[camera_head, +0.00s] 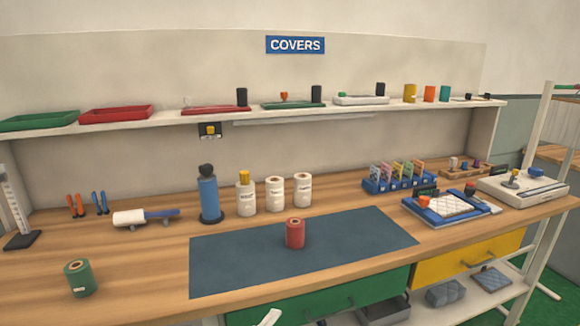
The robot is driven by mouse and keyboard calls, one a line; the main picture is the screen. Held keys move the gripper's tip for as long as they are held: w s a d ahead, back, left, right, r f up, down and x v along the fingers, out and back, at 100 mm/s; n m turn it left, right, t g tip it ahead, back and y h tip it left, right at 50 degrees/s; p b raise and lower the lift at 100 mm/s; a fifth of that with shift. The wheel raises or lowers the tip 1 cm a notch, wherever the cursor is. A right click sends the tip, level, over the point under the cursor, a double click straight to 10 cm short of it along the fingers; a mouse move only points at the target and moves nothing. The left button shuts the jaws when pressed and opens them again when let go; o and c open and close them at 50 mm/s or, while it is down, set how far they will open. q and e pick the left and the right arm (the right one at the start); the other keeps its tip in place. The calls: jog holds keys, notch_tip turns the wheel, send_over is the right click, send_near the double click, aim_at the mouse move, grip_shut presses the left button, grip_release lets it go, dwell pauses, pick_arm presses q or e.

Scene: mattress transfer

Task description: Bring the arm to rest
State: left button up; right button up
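Neither of my grippers shows clearly in the head view. A small pale piece at the bottom edge, in front of the green drawer, may be part of my arm, but too little of it shows to tell. The wooden workbench (140,262) spans the view, with a dark blue mat (345,240) on its middle. A red spool (295,233) stands upright on the mat, with no gripper at it.
A green spool (80,279) stands at the front left. White bottles and a blue bottle (208,195) stand behind the mat. A quilted pad on a blue tray (412,212) and a white scale (545,193) are at the right. A shelf (150,121) holds trays above.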

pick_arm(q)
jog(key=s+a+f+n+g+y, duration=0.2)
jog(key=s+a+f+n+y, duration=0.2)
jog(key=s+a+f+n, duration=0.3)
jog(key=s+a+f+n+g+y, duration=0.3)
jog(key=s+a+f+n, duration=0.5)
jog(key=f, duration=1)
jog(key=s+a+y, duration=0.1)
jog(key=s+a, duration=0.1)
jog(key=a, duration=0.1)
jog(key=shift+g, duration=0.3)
